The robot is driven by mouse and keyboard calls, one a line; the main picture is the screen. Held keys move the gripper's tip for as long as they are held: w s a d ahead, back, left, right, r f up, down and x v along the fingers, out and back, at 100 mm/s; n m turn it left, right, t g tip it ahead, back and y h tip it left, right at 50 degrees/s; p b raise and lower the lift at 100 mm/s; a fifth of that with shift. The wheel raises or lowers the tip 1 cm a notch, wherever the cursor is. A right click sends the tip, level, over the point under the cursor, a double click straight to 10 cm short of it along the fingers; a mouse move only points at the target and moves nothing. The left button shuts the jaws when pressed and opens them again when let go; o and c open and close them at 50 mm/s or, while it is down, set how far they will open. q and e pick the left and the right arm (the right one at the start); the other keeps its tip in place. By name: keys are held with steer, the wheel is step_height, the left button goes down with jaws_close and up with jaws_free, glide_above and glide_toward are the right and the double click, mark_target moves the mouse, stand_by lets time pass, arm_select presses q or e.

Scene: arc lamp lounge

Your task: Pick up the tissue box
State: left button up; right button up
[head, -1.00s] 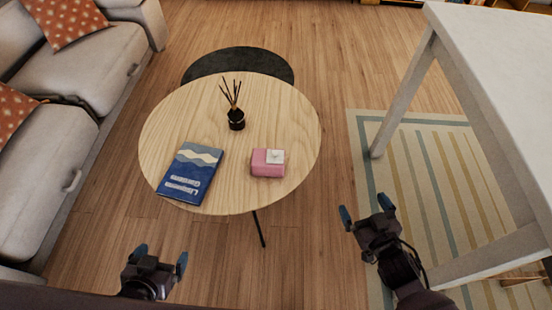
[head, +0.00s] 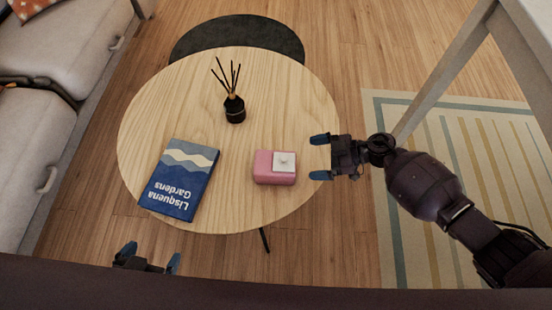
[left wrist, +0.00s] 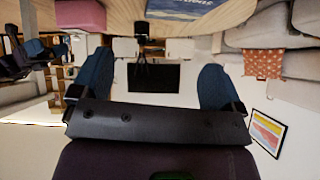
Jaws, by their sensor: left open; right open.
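The pink tissue box (head: 264,167) with a white top patch sits on the round wooden table (head: 170,113), near its front right edge. A pink box corner also shows in the left wrist view (left wrist: 82,14). My right gripper (head: 321,157) is open just right of the tissue box, its fingers pointing left at it with a gap between. My left gripper (head: 150,258) is open and empty in front of the table, low in the head view. Its two fingers also show in the left wrist view (left wrist: 156,88).
A blue book (head: 181,180) lies on the table left of the tissue box. A black reed diffuser (head: 235,108) stands behind the box. A white table (head: 532,52) stands at the right over a striped rug (head: 440,125). A grey sofa (head: 70,50) is at the left.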

mark_target(288, 160)
steer(key=b+x, duration=0.1)
steer(key=x, duration=0.4)
steer(key=shift+a+f, duration=0.1)
steer(key=shift+f, duration=0.15)
steer(key=b+x, duration=0.2)
steer(key=x, duration=0.2)
steer(key=shift+w+a+f, duration=0.1)
steer(key=shift+a+f, duration=0.1)
steer(key=shift+a, duration=0.35)
steer(key=shift+w+a+r, duration=0.1)
steer(key=shift+a, duration=0.05)
steer(key=c, duration=0.8)
arm_select(q)
steer(key=shift+w+d+f+m, duration=0.25)
steer(key=shift+d+f+m, duration=0.1)
steer(key=shift+m, duration=0.25)
